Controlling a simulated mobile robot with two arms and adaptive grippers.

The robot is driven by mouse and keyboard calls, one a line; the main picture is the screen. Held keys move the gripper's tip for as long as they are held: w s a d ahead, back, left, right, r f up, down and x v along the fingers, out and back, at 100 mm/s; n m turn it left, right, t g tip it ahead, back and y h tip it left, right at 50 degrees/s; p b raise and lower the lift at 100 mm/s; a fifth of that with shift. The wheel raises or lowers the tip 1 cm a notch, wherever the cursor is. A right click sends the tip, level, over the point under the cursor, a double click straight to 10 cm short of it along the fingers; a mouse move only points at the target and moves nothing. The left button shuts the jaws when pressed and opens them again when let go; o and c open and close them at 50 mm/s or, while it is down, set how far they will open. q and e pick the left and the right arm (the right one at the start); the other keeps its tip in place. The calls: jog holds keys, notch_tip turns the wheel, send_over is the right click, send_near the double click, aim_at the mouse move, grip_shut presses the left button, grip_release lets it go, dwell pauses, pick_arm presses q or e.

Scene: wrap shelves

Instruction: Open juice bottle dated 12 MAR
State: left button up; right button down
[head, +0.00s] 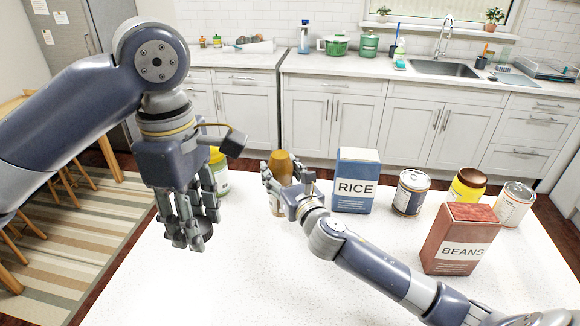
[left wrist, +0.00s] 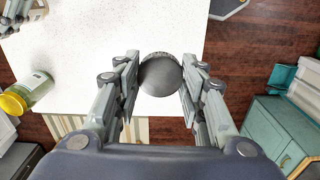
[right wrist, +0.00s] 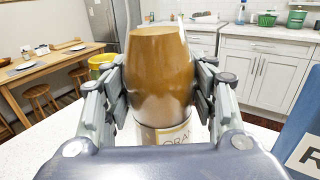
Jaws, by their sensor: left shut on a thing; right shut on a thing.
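My right gripper (head: 282,172) is shut around an amber juice bottle (right wrist: 160,75), which stands upright near the far edge of the white table.
A yellow-lidded jar (head: 219,172) stands behind my left gripper. The table's front middle is clear.

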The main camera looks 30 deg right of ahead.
jog(key=w+d+f+p, duration=0.1)
jog(key=w+d+f, duration=0.3)
jog(key=w+d, duration=0.2)
jog(key=shift+w, duration=0.6)
jog(key=shift+f, duration=0.2)
jog(key=c, duration=0.6)
grip_release()
jog(key=shift+s+f, duration=0.1)
jog(key=shift+s, duration=0.05)
jog(key=shift+c, duration=0.2)
